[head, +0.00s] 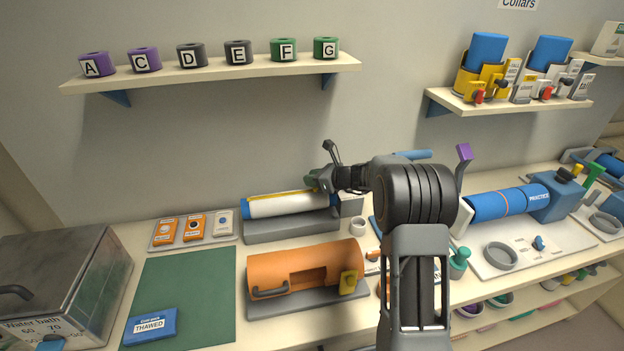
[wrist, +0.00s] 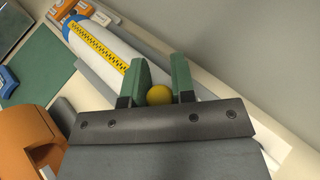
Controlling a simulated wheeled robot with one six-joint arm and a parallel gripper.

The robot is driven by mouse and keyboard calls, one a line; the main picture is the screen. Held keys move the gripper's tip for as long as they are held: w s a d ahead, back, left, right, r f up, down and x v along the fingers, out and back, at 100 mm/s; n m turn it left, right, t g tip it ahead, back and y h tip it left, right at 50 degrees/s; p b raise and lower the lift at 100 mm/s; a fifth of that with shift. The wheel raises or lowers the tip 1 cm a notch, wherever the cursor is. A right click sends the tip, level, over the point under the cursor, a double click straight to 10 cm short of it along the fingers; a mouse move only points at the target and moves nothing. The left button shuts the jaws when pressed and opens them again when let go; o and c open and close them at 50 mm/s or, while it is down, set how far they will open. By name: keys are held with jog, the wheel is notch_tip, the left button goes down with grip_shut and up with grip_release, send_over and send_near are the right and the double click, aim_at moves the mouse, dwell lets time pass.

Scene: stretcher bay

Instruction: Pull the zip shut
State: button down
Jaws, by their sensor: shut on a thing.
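A white roll (head: 287,206) with blue ends lies along a grey cradle (head: 290,227); it also shows in the wrist view (wrist: 95,55). A yellow strip with dark marks, which looks like the zip (wrist: 98,45), runs along its top and shows in the head view (head: 275,194). My gripper (head: 314,181) is at the roll's right end. In the wrist view, its green fingers (wrist: 160,66) are closed about a round yellow knob (wrist: 159,95), which looks like the zip pull. The strip near the fingers is partly hidden.
An orange half-shell (head: 290,264) on a grey base stands in front of the roll. A tray of orange and white packs (head: 192,229) is left of it. A green mat (head: 185,285) with a blue pack lies front left. A shelf of lettered rolls (head: 215,73) hangs above.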

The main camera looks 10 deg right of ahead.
jog(key=shift+d, duration=0.3)
jog(key=c, duration=1.3)
grip_release()
jog(key=shift+d, duration=0.1)
jog(key=shift+o, duration=0.6)
jog(key=shift+d, duration=0.1)
jog(key=shift+o, duration=1.2)
jog(key=b+v, duration=0.1)
jog(key=v, duration=1.1)
jog(key=shift+b, duration=0.4)
jog(key=shift+f, duration=0.1)
